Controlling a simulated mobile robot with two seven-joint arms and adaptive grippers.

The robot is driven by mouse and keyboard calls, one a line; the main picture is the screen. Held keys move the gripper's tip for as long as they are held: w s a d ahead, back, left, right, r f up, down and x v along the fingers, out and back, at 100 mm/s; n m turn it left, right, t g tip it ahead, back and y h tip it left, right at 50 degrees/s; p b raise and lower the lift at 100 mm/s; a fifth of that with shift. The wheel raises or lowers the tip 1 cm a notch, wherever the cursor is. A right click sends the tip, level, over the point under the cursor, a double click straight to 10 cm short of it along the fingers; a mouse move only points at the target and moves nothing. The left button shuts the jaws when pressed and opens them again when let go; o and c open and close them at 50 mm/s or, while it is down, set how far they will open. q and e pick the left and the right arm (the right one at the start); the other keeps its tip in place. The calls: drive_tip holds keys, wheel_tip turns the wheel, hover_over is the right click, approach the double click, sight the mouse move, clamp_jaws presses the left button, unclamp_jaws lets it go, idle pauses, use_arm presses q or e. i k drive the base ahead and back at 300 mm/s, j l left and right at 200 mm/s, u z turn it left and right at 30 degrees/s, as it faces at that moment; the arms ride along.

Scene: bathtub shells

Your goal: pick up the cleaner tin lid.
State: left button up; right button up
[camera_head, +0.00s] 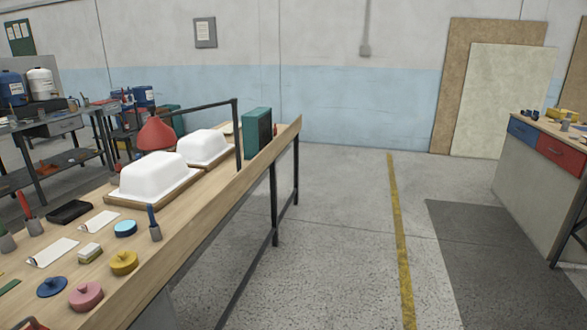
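Several small round lidded things lie on the near wooden workbench (215,215) at the left. A dark blue disc with a knob (51,287) is nearest the left. A pink knobbed tin or lid (86,295) is beside it, close to the bench's near edge. A yellow knobbed one (124,262) sits further along, and a light blue round tin (125,228) is behind it. I cannot tell which of these is the cleaner tin lid. Neither of my grippers is in view.
White tub shells (155,176) stand on boards further along the bench. A black rail rises from the bench. The floor (330,240) to the right is clear.

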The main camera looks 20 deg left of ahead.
sight(51, 286)
drive_tip(key=i+j+u, duration=0.1)
drive_tip(key=i+u, duration=0.25)
drive_tip(key=i, duration=0.15)
drive_tip(key=i+u, duration=0.35)
drive_tip(key=i, duration=0.15)
drive_tip(key=z, duration=7.95)
